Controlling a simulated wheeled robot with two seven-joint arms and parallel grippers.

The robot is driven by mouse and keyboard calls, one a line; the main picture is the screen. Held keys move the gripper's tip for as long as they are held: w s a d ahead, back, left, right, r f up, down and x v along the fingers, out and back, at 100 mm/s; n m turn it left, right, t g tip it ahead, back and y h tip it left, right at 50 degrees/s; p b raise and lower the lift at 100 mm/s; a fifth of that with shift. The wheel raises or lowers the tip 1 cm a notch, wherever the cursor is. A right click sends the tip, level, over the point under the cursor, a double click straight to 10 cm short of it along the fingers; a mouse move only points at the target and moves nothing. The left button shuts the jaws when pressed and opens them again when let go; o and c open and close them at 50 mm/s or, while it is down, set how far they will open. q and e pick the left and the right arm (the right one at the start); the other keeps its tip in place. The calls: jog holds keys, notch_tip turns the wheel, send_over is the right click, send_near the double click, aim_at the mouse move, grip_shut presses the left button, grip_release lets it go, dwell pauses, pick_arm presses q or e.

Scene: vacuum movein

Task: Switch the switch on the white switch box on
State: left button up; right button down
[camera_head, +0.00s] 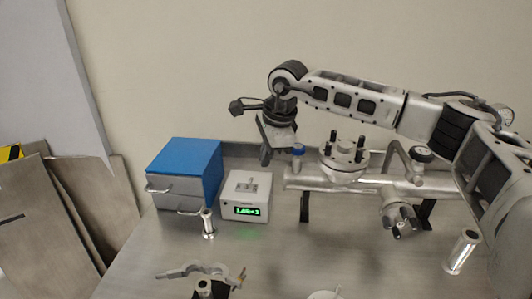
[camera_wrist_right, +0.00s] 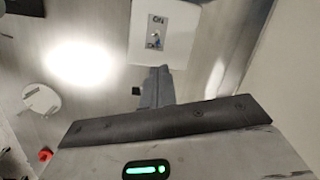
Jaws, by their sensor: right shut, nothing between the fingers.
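The white switch box (camera_head: 256,213) stands on the metal table right of the blue-topped drawer box, with a lit green display on its front. Its switch (camera_head: 246,187) is on the top face. In the right wrist view the white switch box (camera_wrist_right: 180,45) is at the top, and the switch (camera_wrist_right: 155,38) sits on a grey plate with an "ON" label at the upper end. My right gripper (camera_head: 265,158) is shut and empty, above and right of the box, pointing down. In the wrist view its fingertips (camera_wrist_right: 158,72) are just below the box's edge, apparently apart from it.
A blue-topped drawer box (camera_head: 185,170) stands left of the switch box. A metal pipe assembly (camera_head: 345,175) with flanges and a blue cap is close to the right. A metal post (camera_head: 208,225) and a clamp-like part (camera_head: 200,270) are in front.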

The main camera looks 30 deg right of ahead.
aim_at(257, 185)
jog(key=x, duration=0.5)
jog(key=shift+w+a+f+p, duration=0.1)
jog(key=shift+f+p, duration=0.25)
jog(key=shift+f, duration=0.05)
jog(key=shift+w+f, duration=0.2)
jog(key=shift+f, duration=0.35)
jog(key=shift+a+r, duration=0.1)
